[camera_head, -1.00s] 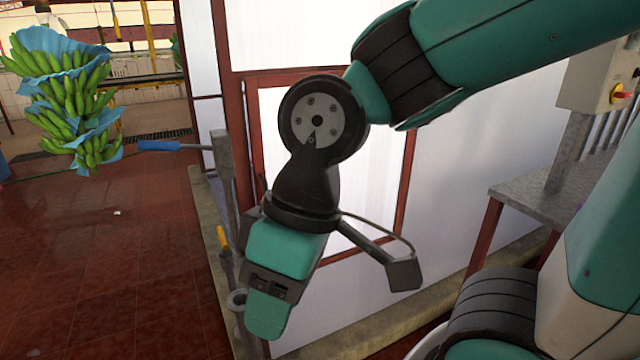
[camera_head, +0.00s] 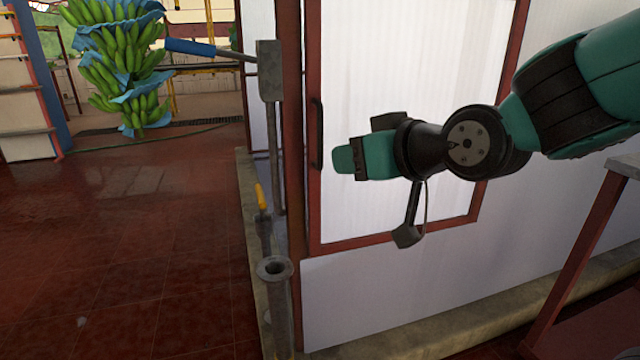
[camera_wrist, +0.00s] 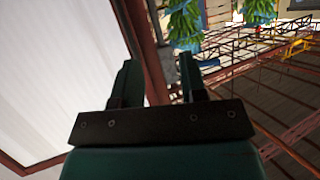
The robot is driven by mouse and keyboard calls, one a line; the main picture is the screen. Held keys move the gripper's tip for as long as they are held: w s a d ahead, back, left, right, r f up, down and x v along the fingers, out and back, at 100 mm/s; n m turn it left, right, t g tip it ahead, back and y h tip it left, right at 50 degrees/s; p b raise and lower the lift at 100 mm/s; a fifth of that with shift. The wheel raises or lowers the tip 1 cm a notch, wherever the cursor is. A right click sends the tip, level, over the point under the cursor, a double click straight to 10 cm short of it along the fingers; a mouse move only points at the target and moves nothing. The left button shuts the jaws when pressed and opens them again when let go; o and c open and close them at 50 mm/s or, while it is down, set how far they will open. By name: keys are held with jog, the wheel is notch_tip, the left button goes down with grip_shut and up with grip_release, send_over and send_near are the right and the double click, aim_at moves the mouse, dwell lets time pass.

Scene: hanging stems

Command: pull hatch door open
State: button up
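The hatch door (camera_head: 410,70) is a white panel in a red-brown frame, and it looks flush with the wall. A dark vertical handle (camera_head: 316,133) is on its left frame edge. My gripper (camera_head: 340,158) is just right of the handle in the head view, pointing left, and a small gap shows between them. In the wrist view my gripper (camera_wrist: 160,75) has its two fingers apart with nothing held between them. The white panel (camera_wrist: 60,60) is at the left there, with the red-brown frame running behind the fingers. I cannot make out the handle in that view.
A grey metal post (camera_head: 270,75) with a blue-gripped lever (camera_head: 190,47) stands left of the door. A pipe with a round flange (camera_head: 274,268) and a low concrete curb (camera_head: 248,240) are below. Bananas (camera_head: 122,65) hang at the back left. Red tiled floor at left is open.

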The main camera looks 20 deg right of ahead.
jog(key=w+d+f+t+h+b, duration=0.1)
jog(key=w+d+f+t+b, duration=0.25)
jog(key=b, duration=0.25)
jog(key=m+t+p, duration=0.1)
jog(key=t+p, duration=0.1)
jog(key=p, duration=1)
send_near(321, 135)
jog(key=shift+g+h, duration=0.25)
jog(key=shift+h, duration=0.05)
jog(key=w+p, duration=0.2)
jog(key=p, duration=0.1)
jog(key=w+a+p, duration=0.1)
jog(key=w+p, duration=0.2)
jog(key=p, duration=0.1)
jog(key=w+r+p, duration=0.1)
jog(key=w+p, duration=0.2)
jog(key=shift+w+a+r+p, duration=0.1)
jog(key=shift+a+p, duration=0.25)
jog(key=shift+p, duration=0.05)
jog(key=w+p, duration=0.2)
jog(key=shift+a+f+p, duration=0.2)
jog(key=shift+f+p, duration=0.05)
jog(key=shift+p, duration=0.15)
jog(key=shift+w+f, duration=0.1)
grip_shut()
